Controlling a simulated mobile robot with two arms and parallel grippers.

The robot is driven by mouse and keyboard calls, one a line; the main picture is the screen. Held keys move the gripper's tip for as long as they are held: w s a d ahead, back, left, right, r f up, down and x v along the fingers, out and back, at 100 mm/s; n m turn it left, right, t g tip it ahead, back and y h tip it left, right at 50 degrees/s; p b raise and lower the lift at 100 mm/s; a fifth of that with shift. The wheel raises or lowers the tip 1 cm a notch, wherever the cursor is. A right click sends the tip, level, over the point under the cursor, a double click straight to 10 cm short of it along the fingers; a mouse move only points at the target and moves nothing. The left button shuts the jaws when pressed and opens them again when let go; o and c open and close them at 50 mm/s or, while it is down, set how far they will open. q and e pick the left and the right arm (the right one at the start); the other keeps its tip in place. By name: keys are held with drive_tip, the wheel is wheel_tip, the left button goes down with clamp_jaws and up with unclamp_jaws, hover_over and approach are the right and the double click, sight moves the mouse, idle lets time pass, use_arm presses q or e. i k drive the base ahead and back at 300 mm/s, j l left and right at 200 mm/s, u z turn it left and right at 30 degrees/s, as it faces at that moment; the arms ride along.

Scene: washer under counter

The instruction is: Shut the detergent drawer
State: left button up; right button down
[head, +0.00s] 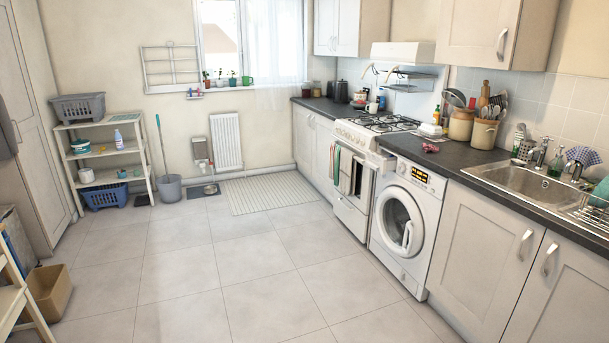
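The white washing machine (385,245) stands under the dark counter, between the cooker and the cupboards on the right. Its round door (398,222) looks shut. The control panel (420,174) with a lit orange display runs along its top front. The detergent drawer (399,167) appears to be at the panel's left end; it is too small here to tell how far out it is. Neither of my grippers is in view.
A white cooker (352,185) with towels on its front stands left of the washer. Cupboard doors (482,240) are to the right. The tiled floor (240,260) before the washer is clear. A shelf rack (103,155) and a cardboard box (48,290) stand at the left.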

sight(382, 164)
drive_tip(key=i, duration=2.55)
drive_tip(key=i+z, duration=0.15)
drive_tip(key=i, duration=0.3)
drive_tip(key=i+j+z, duration=0.15)
drive_tip(key=i, duration=0.3)
drive_tip(key=i+j+z, duration=0.2)
drive_tip(key=i, duration=0.25)
drive_tip(key=i+j+z, duration=0.15)
drive_tip(key=i, duration=0.3)
